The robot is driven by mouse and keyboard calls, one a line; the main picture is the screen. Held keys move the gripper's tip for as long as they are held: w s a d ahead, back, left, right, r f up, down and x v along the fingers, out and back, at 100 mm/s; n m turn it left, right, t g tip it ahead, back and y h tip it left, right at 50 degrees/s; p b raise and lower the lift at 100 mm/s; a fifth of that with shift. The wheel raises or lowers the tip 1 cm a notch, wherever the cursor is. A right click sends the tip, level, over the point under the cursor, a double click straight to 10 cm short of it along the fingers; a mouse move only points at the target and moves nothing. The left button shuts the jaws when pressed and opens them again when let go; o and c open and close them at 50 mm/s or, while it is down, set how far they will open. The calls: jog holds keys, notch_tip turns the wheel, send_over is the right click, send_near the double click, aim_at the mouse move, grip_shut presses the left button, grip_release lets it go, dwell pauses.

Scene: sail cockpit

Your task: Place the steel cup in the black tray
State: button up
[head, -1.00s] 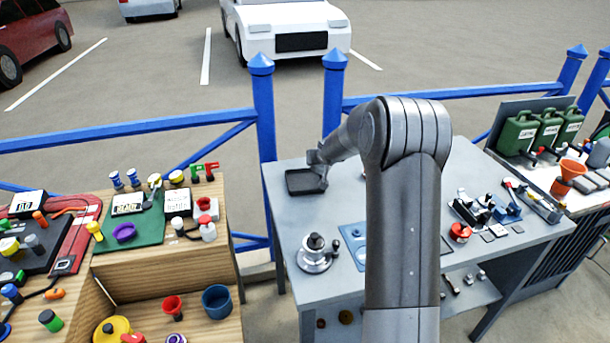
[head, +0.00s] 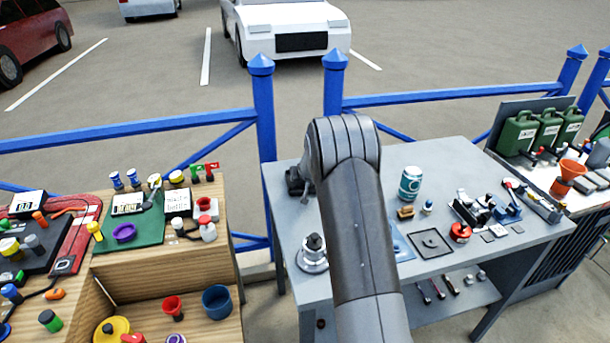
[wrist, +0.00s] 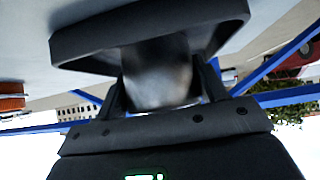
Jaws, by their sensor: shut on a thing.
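The steel cup (wrist: 158,78) shows blurred and grey in the wrist view, between the two dark fingers of my gripper (wrist: 165,88), which is shut on it. The black tray (wrist: 85,42) is close by in the wrist view, its dark rim running across the top behind the cup. I cannot tell whether the cup touches the tray. In the head view my gripper (head: 297,180) is a small dark shape at the far left of the grey table, mostly behind my arm. The cup cannot be made out there, and the tray is largely hidden.
The grey table (head: 458,193) holds a teal can (head: 411,183), a brown block (head: 405,212), a dark square plate (head: 430,243) and a red round part (head: 460,232). A round steel piece (head: 312,252) stands near the left front edge. A blue railing (head: 264,130) runs behind.

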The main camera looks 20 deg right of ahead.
jog(key=o, duration=1.3)
jog(key=shift+f, duration=0.1)
